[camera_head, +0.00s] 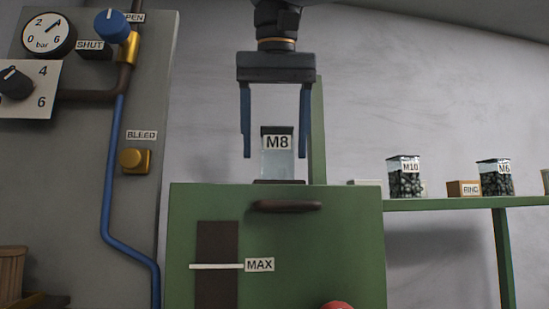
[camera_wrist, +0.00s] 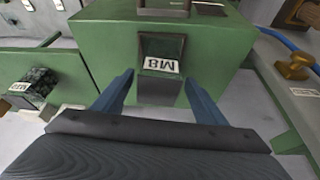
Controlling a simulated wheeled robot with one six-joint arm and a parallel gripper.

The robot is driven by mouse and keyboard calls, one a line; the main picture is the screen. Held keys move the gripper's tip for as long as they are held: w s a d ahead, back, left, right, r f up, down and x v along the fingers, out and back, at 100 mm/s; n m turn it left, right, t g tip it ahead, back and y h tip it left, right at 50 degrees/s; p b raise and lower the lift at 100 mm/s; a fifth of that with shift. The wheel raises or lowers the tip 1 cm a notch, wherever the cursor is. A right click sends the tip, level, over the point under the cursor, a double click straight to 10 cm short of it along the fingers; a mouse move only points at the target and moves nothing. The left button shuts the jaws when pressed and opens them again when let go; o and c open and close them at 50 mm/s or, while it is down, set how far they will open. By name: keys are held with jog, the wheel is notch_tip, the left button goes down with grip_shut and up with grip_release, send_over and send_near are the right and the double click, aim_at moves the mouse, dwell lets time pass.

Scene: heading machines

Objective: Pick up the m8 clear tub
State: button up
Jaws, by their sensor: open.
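The M8 clear tub (camera_head: 278,160) stands upright on top of the green cabinet (camera_head: 325,240), with a white M8 label near its dark rim. It looks empty. My gripper (camera_head: 276,155) points down above the cabinet, open, with one blue finger to each side of the tub. The fingertips reach about the tub's upper to middle part in the head view, with gaps on both sides. In the wrist view the tub (camera_wrist: 160,88) shows ahead of and between the fingers (camera_wrist: 158,85). I cannot tell whether it is fully between them in depth.
A green post (camera_head: 318,130) rises just right of the gripper. A green shelf (camera_head: 450,203) at the right holds the M10 tub (camera_head: 405,184), the M6 tub (camera_head: 494,186) and a RING box (camera_head: 464,188). A grey panel with gauge (camera_head: 48,36) and blue pipe (camera_head: 112,180) stands left.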

aim_at(276, 159)
jog(key=shift+p+x, duration=0.4)
jog(key=shift+x, duration=1.45)
jog(key=shift+d, duration=0.15)
jog(key=c, duration=1.4)
jog(key=shift+c, duration=0.2)
